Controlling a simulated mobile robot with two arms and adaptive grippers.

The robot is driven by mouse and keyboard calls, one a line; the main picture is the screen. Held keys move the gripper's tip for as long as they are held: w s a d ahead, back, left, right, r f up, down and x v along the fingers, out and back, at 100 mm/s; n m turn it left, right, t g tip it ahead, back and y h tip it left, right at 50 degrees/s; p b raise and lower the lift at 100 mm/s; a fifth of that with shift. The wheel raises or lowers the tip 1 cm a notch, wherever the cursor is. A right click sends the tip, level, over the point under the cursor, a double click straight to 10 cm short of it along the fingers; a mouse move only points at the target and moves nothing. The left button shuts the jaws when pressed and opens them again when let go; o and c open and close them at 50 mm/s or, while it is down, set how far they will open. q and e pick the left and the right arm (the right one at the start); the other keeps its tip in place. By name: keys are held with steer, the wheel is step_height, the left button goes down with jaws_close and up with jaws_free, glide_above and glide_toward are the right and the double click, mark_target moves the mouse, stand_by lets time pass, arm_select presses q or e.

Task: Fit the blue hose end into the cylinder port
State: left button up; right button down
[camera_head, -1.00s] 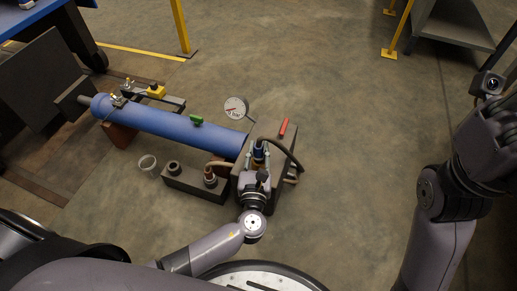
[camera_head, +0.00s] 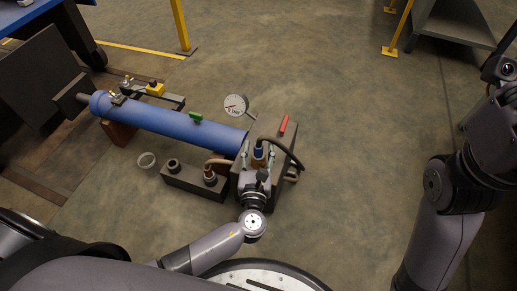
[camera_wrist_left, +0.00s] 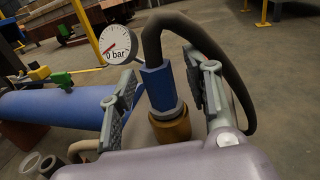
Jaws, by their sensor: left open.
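The blue hose end (camera_head: 258,153) stands upright on the dark block at the right end of the blue cylinder (camera_head: 170,125), with a black hose (camera_head: 284,146) curving from its top. In the left wrist view the hose end (camera_wrist_left: 158,86) meets a brass fitting (camera_wrist_left: 170,127) below it. A silver ring shows between them; I cannot tell how deep it sits. My left gripper (camera_head: 257,157) is open, its fingers on both sides of the hose end, with gaps visible in the left wrist view (camera_wrist_left: 160,100). My right gripper's fingers are not visible.
A pressure gauge (camera_head: 236,105) reads 0 bar. A red handle (camera_head: 284,125) is on the block. Floor to the right is clear.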

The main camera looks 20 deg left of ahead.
arm_select(q)
steer(key=shift+s+f, duration=0.1)
steer(key=shift+s, duration=0.15)
steer(key=v, duration=1.1)
steer(key=shift+s, duration=0.25)
steer(key=shift+d, duration=0.15)
